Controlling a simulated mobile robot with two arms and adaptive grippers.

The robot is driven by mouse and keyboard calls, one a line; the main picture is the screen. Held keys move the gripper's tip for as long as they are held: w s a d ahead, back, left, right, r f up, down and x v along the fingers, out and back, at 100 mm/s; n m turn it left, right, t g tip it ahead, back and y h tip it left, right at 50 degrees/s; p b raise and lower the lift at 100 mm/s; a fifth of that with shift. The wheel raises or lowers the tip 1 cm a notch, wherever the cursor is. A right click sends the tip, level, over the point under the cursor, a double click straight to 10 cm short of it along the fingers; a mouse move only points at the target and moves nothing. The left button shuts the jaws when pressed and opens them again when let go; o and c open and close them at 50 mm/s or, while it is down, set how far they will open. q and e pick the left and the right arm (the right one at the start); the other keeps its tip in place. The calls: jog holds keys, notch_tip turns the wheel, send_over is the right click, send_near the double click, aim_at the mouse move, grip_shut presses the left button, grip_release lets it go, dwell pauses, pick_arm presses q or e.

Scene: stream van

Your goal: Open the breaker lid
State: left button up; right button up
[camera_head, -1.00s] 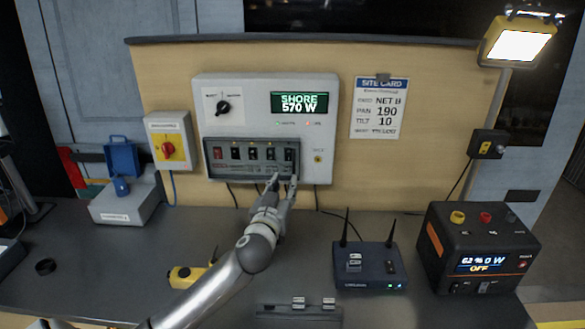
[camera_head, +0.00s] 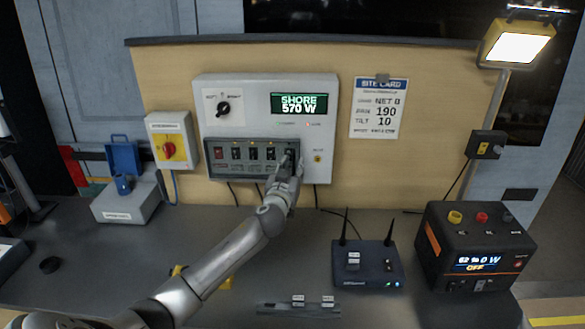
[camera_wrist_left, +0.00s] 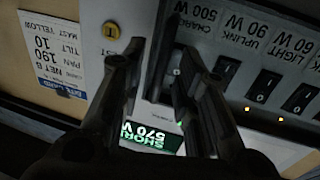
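The breaker panel (camera_head: 222,171) is a dark-framed strip with a row of switches on the front of the pale power box (camera_head: 318,192). I cannot clearly make out its lid or how far it stands open. My left gripper (camera_head: 290,160) is at the panel's right end, in front of the last switch, which it partly covers. In the left wrist view, my left gripper (camera_wrist_left: 152,85) has its two fingers apart, with nothing clearly held between them. Black switches (camera_wrist_left: 265,85) with labels such as CHARGER and UPLINK show beside the right finger. My right gripper is not in view.
The lit display (camera_head: 300,103) reads SHORE 570 W. A red rotary switch (camera_head: 169,149) is left of the box. A router (camera_head: 367,266) with two upright antennas and a black power unit (camera_head: 478,250) stand on the right of the desk.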

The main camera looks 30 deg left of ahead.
pick_arm(q)
grip_shut()
dwell(0.4)
